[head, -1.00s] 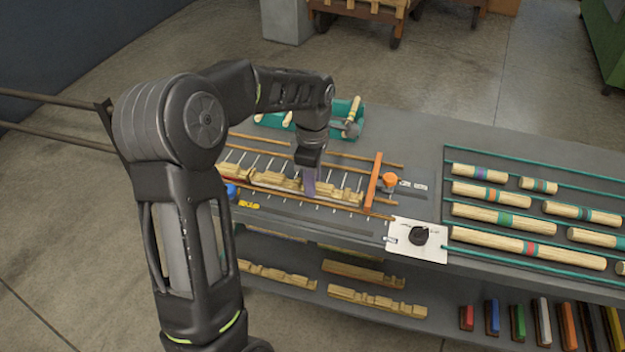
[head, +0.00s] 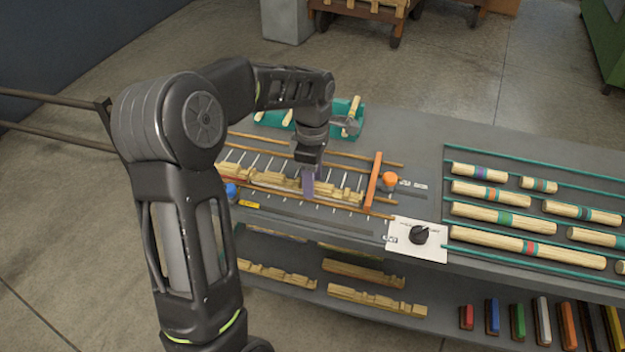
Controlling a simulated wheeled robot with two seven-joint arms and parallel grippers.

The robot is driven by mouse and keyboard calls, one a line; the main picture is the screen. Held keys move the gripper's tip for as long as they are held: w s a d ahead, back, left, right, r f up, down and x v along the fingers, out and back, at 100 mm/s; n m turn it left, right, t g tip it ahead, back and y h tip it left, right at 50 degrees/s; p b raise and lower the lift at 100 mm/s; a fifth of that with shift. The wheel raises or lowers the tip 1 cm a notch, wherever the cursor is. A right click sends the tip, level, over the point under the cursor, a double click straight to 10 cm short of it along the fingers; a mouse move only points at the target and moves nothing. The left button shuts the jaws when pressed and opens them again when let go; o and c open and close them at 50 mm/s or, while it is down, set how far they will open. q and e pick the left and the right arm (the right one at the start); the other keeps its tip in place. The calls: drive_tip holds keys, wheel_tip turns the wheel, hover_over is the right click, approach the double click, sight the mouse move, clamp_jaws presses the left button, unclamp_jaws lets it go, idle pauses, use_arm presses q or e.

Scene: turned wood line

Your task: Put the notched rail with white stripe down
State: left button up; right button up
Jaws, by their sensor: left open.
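A notched wooden rail (head: 275,181) lies lengthwise on the bench between two long brown rods. I cannot make out a white stripe on it; part of it is hidden behind my left gripper. My left gripper (head: 308,184) is open and points down at the middle of this rail. One finger shows in front of the rail, and I cannot tell whether it touches. My right gripper is not in view.
An orange crossbar (head: 373,181) and an orange knob (head: 390,179) stand right of the rail. A white panel with a black dial (head: 419,235) sits at the bench's front edge. Striped dowels (head: 490,192) lie at right. More notched rails (head: 377,301) lie on the lower shelf.

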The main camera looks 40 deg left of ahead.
use_arm(q)
wheel_tip(320, 180, up, 12)
drive_tip(key=shift+f, duration=0.25)
idle(0.9)
